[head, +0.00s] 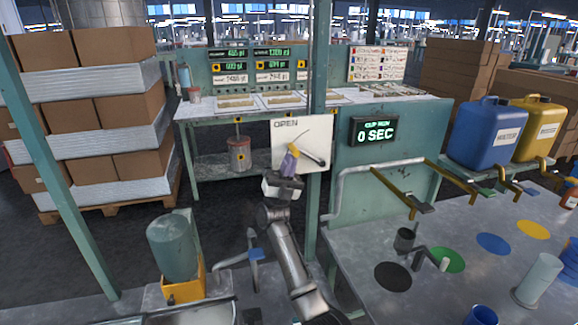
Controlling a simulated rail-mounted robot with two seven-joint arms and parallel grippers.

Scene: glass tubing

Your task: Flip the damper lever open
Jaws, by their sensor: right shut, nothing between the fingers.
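A white panel (318,130) marked OPEN at its top left is mounted at the green post, near the middle of the head view. A dark lever (314,157) slants across its lower right, with its lower end to the right. My right gripper (291,149) reaches up from below in front of the panel. Its fingers are shut and empty, just left of the lever. Whether they touch the lever, I cannot tell. The gripper hides the panel's lower left and perhaps the lever's upper end. My left gripper is not in view.
A green post (319,60) stands by the panel. A display reading 0 SEC (373,130) is to the right, above grey pipes with yellow valve levers. A green cylinder on a yellow base (183,290) stands lower left. Blue (487,135) and yellow (538,130) jugs stand right.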

